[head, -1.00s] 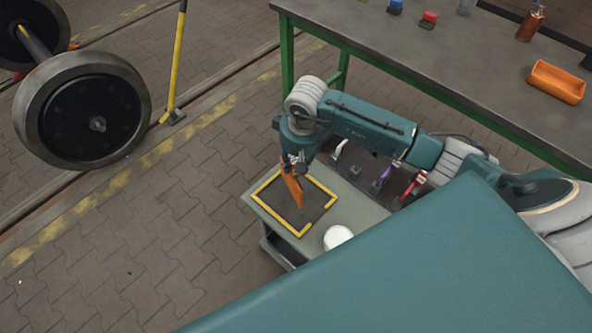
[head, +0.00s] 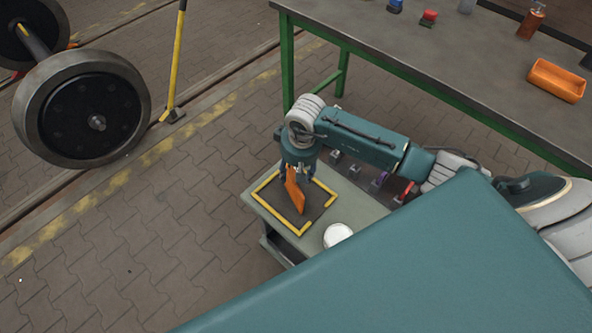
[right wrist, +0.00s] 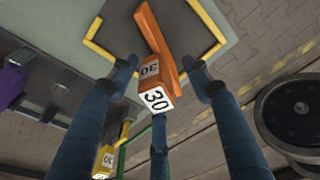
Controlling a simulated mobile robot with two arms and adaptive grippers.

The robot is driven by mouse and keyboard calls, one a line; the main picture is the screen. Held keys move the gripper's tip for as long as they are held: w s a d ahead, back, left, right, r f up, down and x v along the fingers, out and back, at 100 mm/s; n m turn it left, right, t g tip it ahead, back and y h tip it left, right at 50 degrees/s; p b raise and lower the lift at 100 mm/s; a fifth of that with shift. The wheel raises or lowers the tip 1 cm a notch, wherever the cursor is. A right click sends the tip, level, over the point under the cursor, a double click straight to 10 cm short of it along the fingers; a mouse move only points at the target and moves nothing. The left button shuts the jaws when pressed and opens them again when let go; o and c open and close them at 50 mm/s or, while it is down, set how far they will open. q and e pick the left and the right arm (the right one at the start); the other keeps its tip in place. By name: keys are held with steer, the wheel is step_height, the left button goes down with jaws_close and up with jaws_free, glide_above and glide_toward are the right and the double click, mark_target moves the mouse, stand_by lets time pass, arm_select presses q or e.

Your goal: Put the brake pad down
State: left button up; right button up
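The orange brake pad (head: 294,191) stands on edge, leaning a little, on the dark mat (head: 317,205) inside the yellow-edged frame on the grey trolley. In the right wrist view the pad (right wrist: 149,27) shows a block with white "30" labels. My right gripper (head: 298,172) is directly above the pad, pointing down. In the right wrist view its fingers (right wrist: 160,68) are spread on both sides of the pad, with gaps visible, so it is open. The pad's upper end is partly hidden by the fingers in the head view. My left gripper is not in view.
A white round thing (head: 338,235) sits at the trolley's near corner. A green-legged workbench (head: 440,60) stands behind, with an orange bin (head: 556,80). A wheelset (head: 84,108) stands left.

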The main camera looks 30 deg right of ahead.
steer(key=shift+r+p, duration=0.25)
steer(key=shift+p, duration=0.1)
steer(key=r, duration=0.4)
steer(key=s+r, duration=0.1)
steer(key=r, duration=0.2)
steer(key=s+r+b, duration=0.1)
steer(key=r, duration=0.3)
steer(key=shift+r, duration=0.35)
